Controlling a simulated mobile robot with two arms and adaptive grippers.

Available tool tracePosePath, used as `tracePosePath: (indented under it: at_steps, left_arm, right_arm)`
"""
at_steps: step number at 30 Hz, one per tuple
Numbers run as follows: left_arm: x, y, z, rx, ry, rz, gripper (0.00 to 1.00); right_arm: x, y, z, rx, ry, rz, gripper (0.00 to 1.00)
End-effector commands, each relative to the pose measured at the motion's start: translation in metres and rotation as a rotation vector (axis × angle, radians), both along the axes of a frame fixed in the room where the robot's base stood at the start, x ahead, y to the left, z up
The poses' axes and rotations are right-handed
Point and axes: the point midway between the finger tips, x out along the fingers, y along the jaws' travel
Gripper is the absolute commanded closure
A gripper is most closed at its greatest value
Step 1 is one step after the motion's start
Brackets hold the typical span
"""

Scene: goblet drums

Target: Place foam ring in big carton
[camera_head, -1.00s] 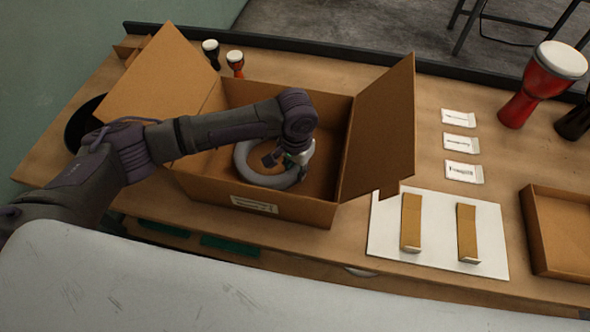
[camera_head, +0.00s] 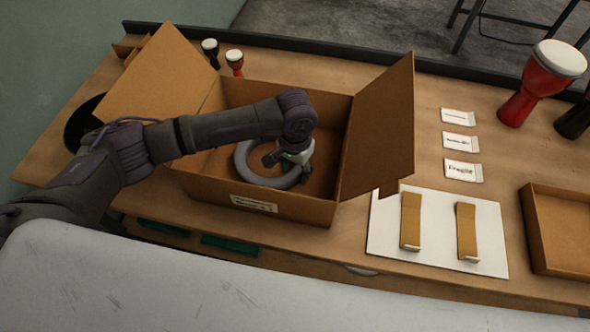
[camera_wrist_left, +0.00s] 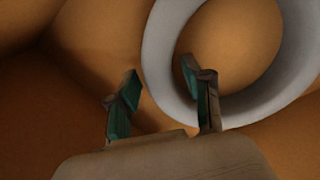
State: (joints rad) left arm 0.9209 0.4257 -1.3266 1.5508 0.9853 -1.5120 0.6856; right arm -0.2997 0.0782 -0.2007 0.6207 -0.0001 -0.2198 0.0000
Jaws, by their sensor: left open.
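The big carton (camera_head: 290,207) stands open on the table with its side flaps up. The grey foam ring (camera_head: 262,181) lies flat on the carton's floor. In the left wrist view the foam ring (camera_wrist_left: 160,75) fills the upper right. My left gripper (camera_head: 277,158) reaches down inside the carton over the ring. In the left wrist view the left gripper (camera_wrist_left: 160,88) has its fingers apart, one to each side of the ring's near left edge, with nothing held. I cannot tell whether a finger touches the ring. My arm hides part of the carton's inside. The right gripper is out of view.
A white board (camera_head: 437,233) with two cardboard strips lies right of the carton, close to its raised right flap (camera_head: 385,130). White labels (camera_head: 460,143) lie behind it. A shallow cardboard tray (camera_head: 560,230) and a red drum (camera_head: 537,85) stand farther right. Two small drums stand behind the carton.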

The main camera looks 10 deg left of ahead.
Motion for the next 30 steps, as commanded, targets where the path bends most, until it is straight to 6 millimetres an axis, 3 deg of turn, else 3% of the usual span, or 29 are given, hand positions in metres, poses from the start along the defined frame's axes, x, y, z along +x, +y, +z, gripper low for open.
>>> tracePosePath:
  at_steps: [9, 15, 21, 30]
  left_arm:
    - [0.001, 0.000, 0.066, -0.002, -0.005, -0.001, 0.50]
    - [0.001, 0.000, 0.098, -0.001, -0.003, 0.000, 0.50]
    - [0.000, 0.000, 0.110, 0.000, 0.000, 0.000, 0.50]
    - [0.000, 0.000, 0.112, 0.000, -0.001, 0.000, 0.50]
  right_arm:
    - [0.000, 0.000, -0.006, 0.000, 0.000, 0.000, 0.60]
    - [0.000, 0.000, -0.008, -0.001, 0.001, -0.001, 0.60]
    - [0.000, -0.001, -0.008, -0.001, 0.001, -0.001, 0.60]
    - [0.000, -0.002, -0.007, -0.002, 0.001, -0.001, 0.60]
